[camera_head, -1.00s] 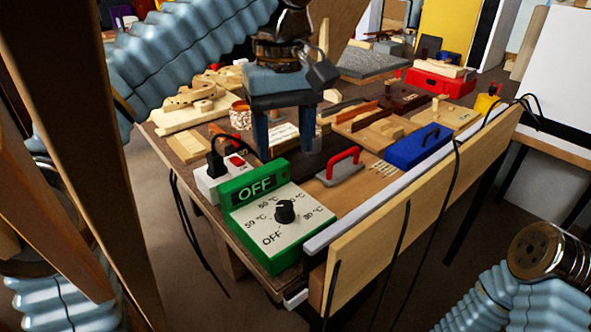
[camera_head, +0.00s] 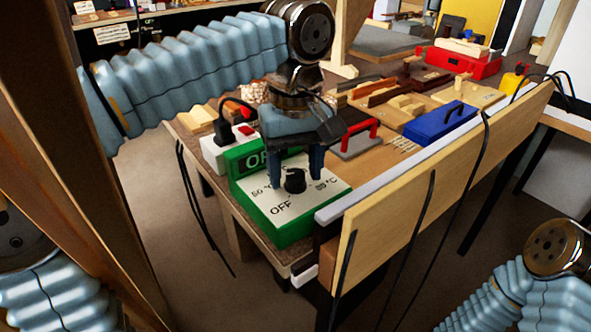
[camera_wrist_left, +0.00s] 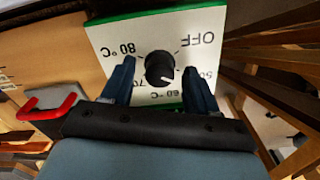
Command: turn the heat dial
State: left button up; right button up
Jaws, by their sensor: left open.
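The heat dial (camera_head: 294,181) is a black knob on the white face of a green control box (camera_head: 289,234) at the near left corner of the bench. OFF and several temperatures are printed around it. My left gripper (camera_head: 296,178) is open above the box, with its two blue fingers on either side of the dial. In the left wrist view the dial (camera_wrist_left: 159,67) sits between the fingertips, with a gap on each side. The gripper hides part of the display and scale. My right gripper is not in view.
A white power strip (camera_head: 222,147) with a black plug stands behind the box. A red-handled tool (camera_head: 357,139) and a blue case (camera_head: 440,122) lie to the right. A wooden board with a pale rail (camera_head: 400,220) runs along the bench's front edge.

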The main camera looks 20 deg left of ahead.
pick_arm(q)
jog(key=c, duration=1)
jog(key=shift+c, duration=0.2)
jog(key=shift+r+m+p, duration=0.2)
jog(key=shift+m+p, duration=0.8)
jog(key=shift+m, duration=0.2)
jog(key=m+p, duration=0.2)
jog(key=m, duration=0.1)
jog(key=shift+m, duration=0.3)
jog(key=m+p, duration=0.1)
jog(key=m, duration=0.2)
jog(key=shift+p, duration=0.35)
jog(key=shift+f+m, duration=0.15)
jog(key=shift+m, duration=1.15)
